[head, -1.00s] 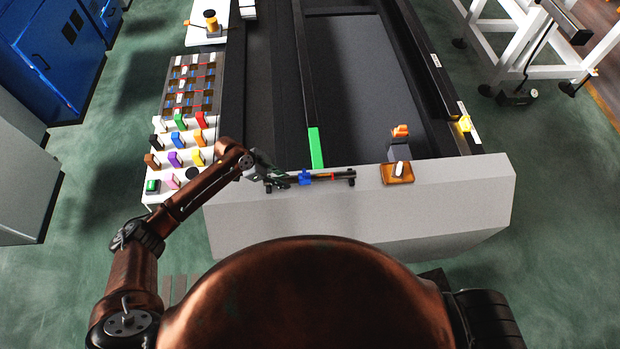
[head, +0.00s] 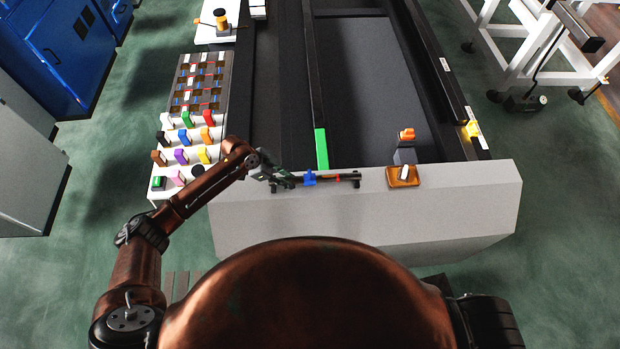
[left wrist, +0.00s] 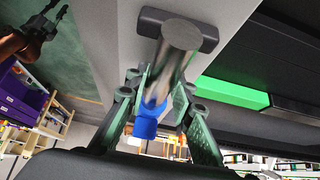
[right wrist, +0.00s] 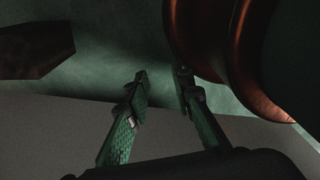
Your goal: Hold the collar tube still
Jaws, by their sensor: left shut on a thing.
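The collar tube (head: 325,178) is a thin dark tube lying crosswise along the pale front ledge, with a blue collar (head: 310,177) and a red ring (head: 338,178). My left gripper (head: 286,181) is shut on the tube, left of the blue collar. In the left wrist view the metal tube (left wrist: 180,48) runs between the two green-padded fingers, past a black support (left wrist: 150,22), and the blue collar (left wrist: 147,127) shows between the fingers. My right gripper (right wrist: 161,74) is open and empty in the right wrist view; the head view does not show it.
The pale ledge (head: 450,195) fronts a dark recessed bed. An orange-brown plate with a white knob (head: 404,175) sits right of the tube. A green strip (head: 321,148) lies behind the tube. A white board with several coloured blocks (head: 182,155) stands at left.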

